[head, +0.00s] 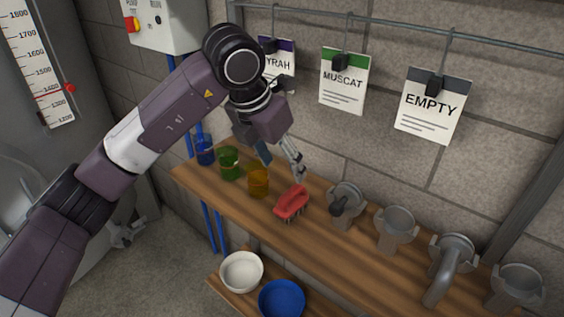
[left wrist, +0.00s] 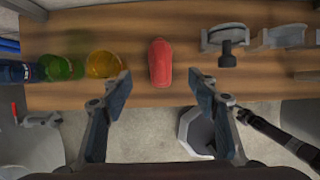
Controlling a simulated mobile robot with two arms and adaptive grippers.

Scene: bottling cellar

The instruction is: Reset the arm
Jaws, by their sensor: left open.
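My left gripper (head: 281,158) is open and empty. In the head view its arm comes in from the left and the gripper hangs above the wooden shelf (head: 325,238), near the wall. In the left wrist view the two fingers (left wrist: 160,95) are spread wide. A red brush (head: 291,202) lies on the shelf below and slightly right of the gripper in the head view. In the left wrist view the red brush (left wrist: 160,62) shows beyond the fingertips, between them and apart from them. My right gripper does not show clearly in either view.
Blue (head: 205,150), green (head: 229,163) and amber (head: 258,182) glasses stand left of the brush. Several grey metal fittings (head: 396,229) stand to its right. White (head: 241,271) and blue (head: 282,299) bowls sit lower down. Hanging cards (head: 434,105) line the wall behind.

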